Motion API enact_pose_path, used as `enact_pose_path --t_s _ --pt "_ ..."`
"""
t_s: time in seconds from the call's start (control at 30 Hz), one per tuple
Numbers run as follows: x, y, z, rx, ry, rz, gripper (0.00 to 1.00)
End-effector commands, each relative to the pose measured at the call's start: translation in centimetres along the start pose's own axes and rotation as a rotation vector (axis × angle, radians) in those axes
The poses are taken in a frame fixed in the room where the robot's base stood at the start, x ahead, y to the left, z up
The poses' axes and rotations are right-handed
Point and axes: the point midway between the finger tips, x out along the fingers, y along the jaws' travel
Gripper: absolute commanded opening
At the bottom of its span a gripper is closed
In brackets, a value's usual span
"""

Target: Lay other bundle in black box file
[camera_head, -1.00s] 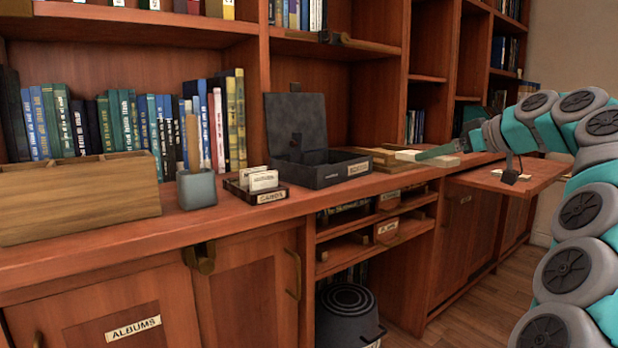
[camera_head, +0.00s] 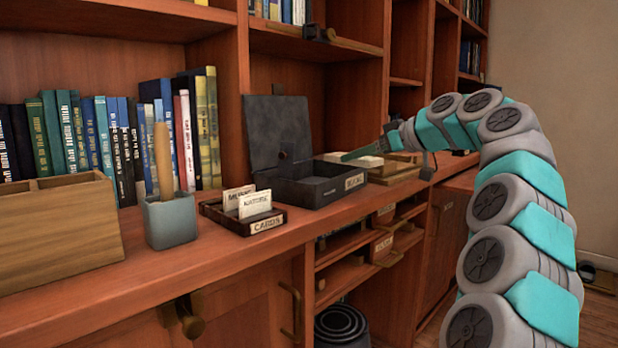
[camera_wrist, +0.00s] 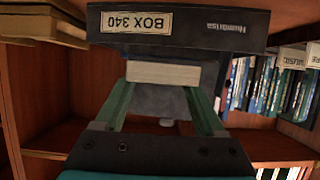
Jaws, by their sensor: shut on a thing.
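The black box file (camera_head: 312,190) stands on the counter with its lid (camera_head: 278,130) raised at the back. Its front with the "BOX 340" label also shows in the wrist view (camera_wrist: 185,28), upside down there. My gripper (camera_head: 350,156) is shut on a pale bundle (camera_wrist: 163,73), whose edge shows between the green fingers in the wrist view. In the head view the bundle (camera_head: 365,161) is at the box's right end, about level with or above the rim. The inside of the box is mostly hidden, so I cannot tell what lies in it.
A wooden tray (camera_head: 397,172) stands right of the box. A card tray (camera_head: 241,216), a grey cup (camera_head: 170,221) with a stick in it and a wooden organiser (camera_head: 60,235) stand to the left. Books line the shelf behind. The counter's front strip is clear.

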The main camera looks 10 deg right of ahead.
Motion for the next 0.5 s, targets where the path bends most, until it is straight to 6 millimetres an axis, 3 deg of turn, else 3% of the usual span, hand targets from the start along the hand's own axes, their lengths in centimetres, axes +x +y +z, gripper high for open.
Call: enact_pose_path --t_s 0.3,0.5 --pt "6.8 -3.5 -2.0 -0.003 -0.002 -0.002 0.15" --pt "9.2 -4.7 -2.8 -0.002 -0.001 -0.001 0.15"
